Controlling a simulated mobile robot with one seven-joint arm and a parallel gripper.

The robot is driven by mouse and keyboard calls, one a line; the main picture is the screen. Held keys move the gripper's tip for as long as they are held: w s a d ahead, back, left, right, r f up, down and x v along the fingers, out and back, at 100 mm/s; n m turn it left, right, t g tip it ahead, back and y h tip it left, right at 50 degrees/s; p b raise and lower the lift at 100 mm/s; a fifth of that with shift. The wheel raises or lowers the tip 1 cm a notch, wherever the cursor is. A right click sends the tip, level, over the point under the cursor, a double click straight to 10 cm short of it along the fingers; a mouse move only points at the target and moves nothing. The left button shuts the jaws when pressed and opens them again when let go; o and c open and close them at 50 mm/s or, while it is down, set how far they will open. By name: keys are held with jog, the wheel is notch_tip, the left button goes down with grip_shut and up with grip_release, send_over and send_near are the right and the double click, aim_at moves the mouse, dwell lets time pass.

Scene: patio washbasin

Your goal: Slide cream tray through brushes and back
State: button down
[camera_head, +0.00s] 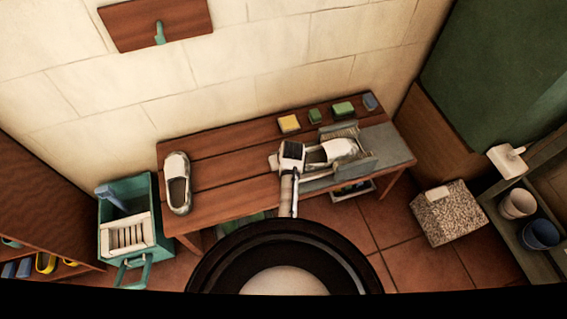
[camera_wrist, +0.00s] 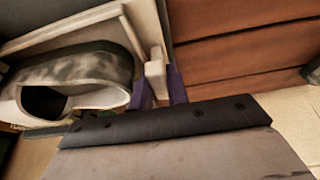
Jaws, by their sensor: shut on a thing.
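The cream tray (camera_wrist: 85,25) carries a pale shoe with grey smudges (camera_wrist: 75,70). In the head view the shoe (camera_head: 335,150) lies between the two grey brush walls, a far one (camera_head: 338,131) and a near one (camera_head: 355,167), at the bench's right end. My gripper (camera_wrist: 161,90) is shut on the tray's cream handle (camera_wrist: 155,70), with dark purple fingers on both sides of it. In the head view my gripper (camera_head: 291,153) is at the left end of the brushes. Most of the tray is hidden there under the shoe and brushes.
A second smudged shoe (camera_head: 177,182) stands at the left of the wooden bench (camera_head: 235,155). Several coloured blocks, one yellow (camera_head: 289,124), line the bench's back. A teal crate (camera_head: 125,225) stands left, a speckled block (camera_head: 447,215) right. The middle bench slats are clear.

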jog(key=w+d+b, duration=0.1)
jog(key=d, duration=0.3)
jog(key=w+d+b, duration=0.1)
jog(key=w+d, duration=0.1)
jog(key=d, duration=0.3)
jog(key=w+d+b, duration=0.1)
jog(key=d, duration=0.4)
jog(key=shift+w+d+f, duration=0.1)
jog(key=shift+w, duration=0.2)
jog(key=shift+w+d, duration=0.25)
jog(key=shift+d, duration=0.45)
jog(key=shift+d+r, duration=0.1)
jog(key=shift+r, duration=0.1)
jog(key=c, duration=1.6)
grip_release()
jog(key=shift+d+f, duration=0.1)
jog(key=shift+c, duration=0.2)
jog(key=v, duration=1.3)
jog(key=shift+s+r+b, duration=0.2)
jog(key=shift+r+b, duration=0.1)
jog(key=shift+r, duration=0.1)
